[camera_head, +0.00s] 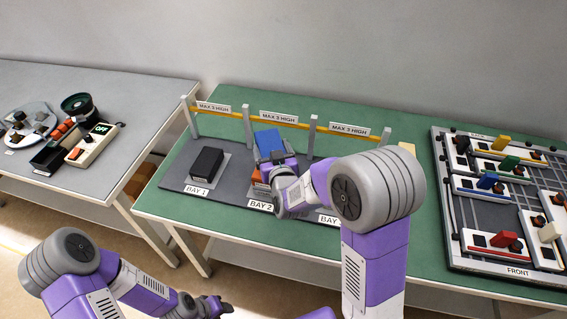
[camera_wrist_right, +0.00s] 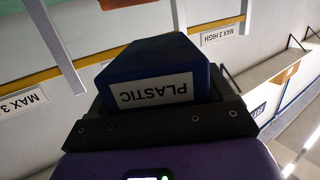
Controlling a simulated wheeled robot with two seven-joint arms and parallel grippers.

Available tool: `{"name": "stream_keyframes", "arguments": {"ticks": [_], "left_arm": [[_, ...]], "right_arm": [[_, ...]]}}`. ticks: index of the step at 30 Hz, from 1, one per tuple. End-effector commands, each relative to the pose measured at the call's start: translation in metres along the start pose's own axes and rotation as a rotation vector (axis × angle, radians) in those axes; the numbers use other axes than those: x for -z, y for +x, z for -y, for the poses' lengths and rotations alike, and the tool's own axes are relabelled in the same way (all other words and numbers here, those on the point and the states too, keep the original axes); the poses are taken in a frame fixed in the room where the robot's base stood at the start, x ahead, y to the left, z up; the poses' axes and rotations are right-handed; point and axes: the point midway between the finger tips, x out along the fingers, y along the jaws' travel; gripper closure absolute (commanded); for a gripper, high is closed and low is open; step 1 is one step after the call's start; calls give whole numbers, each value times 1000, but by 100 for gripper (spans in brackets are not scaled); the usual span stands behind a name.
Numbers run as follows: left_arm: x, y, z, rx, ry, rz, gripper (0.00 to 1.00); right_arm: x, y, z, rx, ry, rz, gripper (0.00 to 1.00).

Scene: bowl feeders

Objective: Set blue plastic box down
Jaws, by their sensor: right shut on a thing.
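The blue plastic box (camera_head: 268,141) is at the middle bay of the rack, BAY 2. My right gripper (camera_head: 275,160) is shut on its near side. In the right wrist view the blue box (camera_wrist_right: 150,62), with an upside-down PLASTIC label, sits against the dark gripper fingers (camera_wrist_right: 160,122). An orange box (camera_head: 259,176) shows below my right gripper in BAY 2, partly covered by it. Whether the blue box touches what is beneath it is hidden. My left gripper (camera_head: 222,307) is low at the bottom edge, away from the table; its jaw opening is unclear.
A black box (camera_head: 206,163) stands in BAY 1. My right arm hides most of BAY 3. A yellow bar (camera_head: 294,123) with MAX 3 HIGH signs runs on grey posts behind the bays. A board with coloured blocks (camera_head: 480,262) lies at right. Green table is clear in front.

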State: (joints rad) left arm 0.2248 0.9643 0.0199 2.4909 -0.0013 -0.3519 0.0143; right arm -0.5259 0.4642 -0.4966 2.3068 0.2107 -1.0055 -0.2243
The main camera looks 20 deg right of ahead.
Motion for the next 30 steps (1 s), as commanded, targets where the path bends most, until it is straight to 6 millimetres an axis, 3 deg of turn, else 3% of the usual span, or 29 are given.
{"name": "stream_keyframes", "arguments": {"ticks": [1,6,15,20,30], "left_arm": [[0,-1,0,0,0,0,57],[0,-2,-1,0,0,0,57],[0,-4,-2,0,0,0,57],[0,-4,-1,0,0,0,57],[1,17,6,0,0,0,57]], "right_arm": [[13,3,2,-34,11,-8,59],[40,7,2,-190,34,-7,59],[62,-4,10,-437,66,-3,59],[59,-10,15,-492,73,-2,59],[10,-3,15,-501,75,-2,59]]}}
